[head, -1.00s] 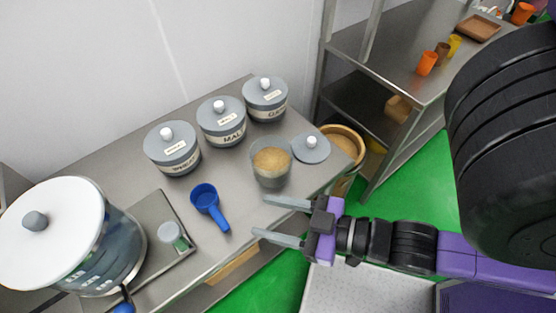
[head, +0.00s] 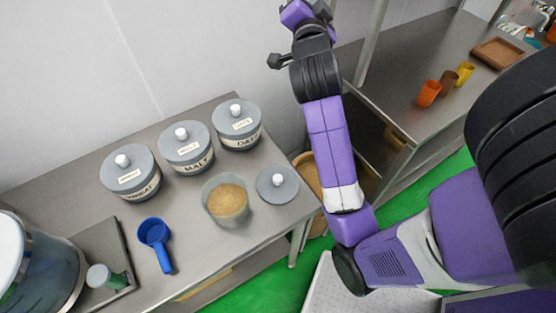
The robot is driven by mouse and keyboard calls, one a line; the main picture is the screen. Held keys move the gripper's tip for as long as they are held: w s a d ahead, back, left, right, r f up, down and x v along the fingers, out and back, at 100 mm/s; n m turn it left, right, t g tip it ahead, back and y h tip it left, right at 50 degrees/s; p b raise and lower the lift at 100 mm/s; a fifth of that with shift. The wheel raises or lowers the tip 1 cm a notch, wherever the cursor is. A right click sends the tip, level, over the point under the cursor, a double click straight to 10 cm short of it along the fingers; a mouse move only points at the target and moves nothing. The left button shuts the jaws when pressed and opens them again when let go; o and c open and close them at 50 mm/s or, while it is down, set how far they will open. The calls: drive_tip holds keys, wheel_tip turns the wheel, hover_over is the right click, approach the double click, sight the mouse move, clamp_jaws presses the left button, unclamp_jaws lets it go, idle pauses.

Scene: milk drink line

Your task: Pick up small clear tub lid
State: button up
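A grey round lid with a white knob (head: 279,193) lies flat on the steel table near its right end. Beside it on the left stands a small clear tub (head: 226,214), open at the top, with tan grain (head: 228,199) inside. The lid is apart from the tub. My arm rises past the right of the lid, and its wrist end reaches the top edge of the head view. The gripper's fingers do not show, so whether they hold anything is hidden.
Lidded grey jars labelled wheat (head: 131,178), malt (head: 186,153) and oats (head: 237,129) line the back. A blue scoop (head: 155,235) lies in front. A large vessel (head: 40,262) stands left. A steel shelf with cups (head: 428,93) is right.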

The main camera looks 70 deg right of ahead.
drive_tip(key=s+d+f+m+g, duration=0.25)
drive_tip(key=s+m+g, duration=0.2)
drive_tip(key=m, duration=0.25)
drive_tip(key=m+g+y+p, duration=0.2)
drive_tip(key=m+g+y, duration=0.2)
drive_tip(key=m+y, duration=1.15)
hover_over(278, 178)
drive_tip(key=shift+n+y, duration=0.55)
drive_tip(key=shift+y, duration=0.3)
wheel_tip(278, 178, down, 25)
drive_tip(key=shift+s+f, duration=0.1)
drive_tip(key=shift+s, duration=0.05)
drive_tip(key=shift+a+f, duration=0.2)
drive_tip(key=shift+a, duration=0.05)
drive_tip(key=f, duration=0.2)
drive_tip(key=f+p, duration=0.1)
drive_tip(key=f, duration=0.4)
drive_tip(key=shift+d+f, duration=0.15)
drive_tip(key=shift+d, duration=0.1)
clamp_jaws()
